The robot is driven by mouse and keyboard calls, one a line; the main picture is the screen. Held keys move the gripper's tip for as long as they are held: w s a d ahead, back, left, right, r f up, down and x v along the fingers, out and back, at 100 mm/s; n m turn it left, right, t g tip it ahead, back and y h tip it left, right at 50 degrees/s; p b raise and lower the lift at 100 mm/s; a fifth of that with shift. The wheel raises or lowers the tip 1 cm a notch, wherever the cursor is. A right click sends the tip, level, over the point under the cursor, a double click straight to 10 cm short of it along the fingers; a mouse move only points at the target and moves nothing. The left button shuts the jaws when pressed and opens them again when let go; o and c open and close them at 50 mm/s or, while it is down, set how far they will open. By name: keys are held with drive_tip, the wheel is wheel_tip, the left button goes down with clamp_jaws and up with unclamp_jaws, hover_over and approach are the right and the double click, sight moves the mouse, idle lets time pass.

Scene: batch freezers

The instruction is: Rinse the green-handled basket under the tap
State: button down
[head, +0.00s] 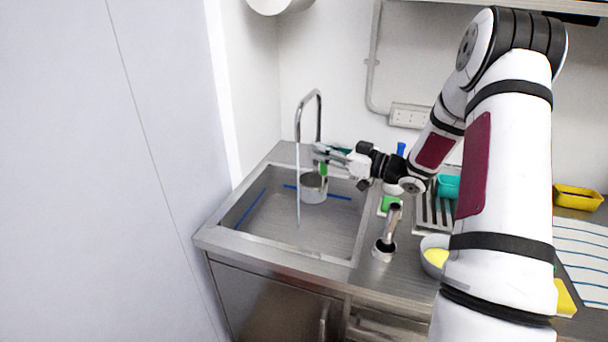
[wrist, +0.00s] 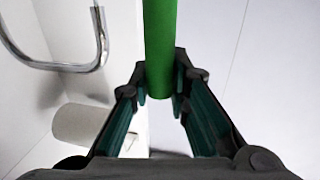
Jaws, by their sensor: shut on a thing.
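The basket (head: 314,188) is a small grey metal cup shape hanging over or in the sink (head: 262,257). Its green handle (head: 324,170) rises to my gripper (head: 322,152). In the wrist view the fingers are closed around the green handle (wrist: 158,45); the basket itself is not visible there. The tap (head: 318,98) arches over the sink's back. A thin pale stream of water falls from its spout, just left of the basket in the picture, and does not appear to touch it. The tap also shows in the wrist view (wrist: 98,30).
A yellow tray (head: 577,197) is farther right. A wall (head: 110,170) stands close on the left.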

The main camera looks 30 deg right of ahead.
idle(0.5)
drive_tip(key=s+r+p, duration=0.4)
drive_tip(key=s+p, duration=0.1)
drive_tip(key=shift+a, duration=0.45)
idle(0.3)
idle(0.8)
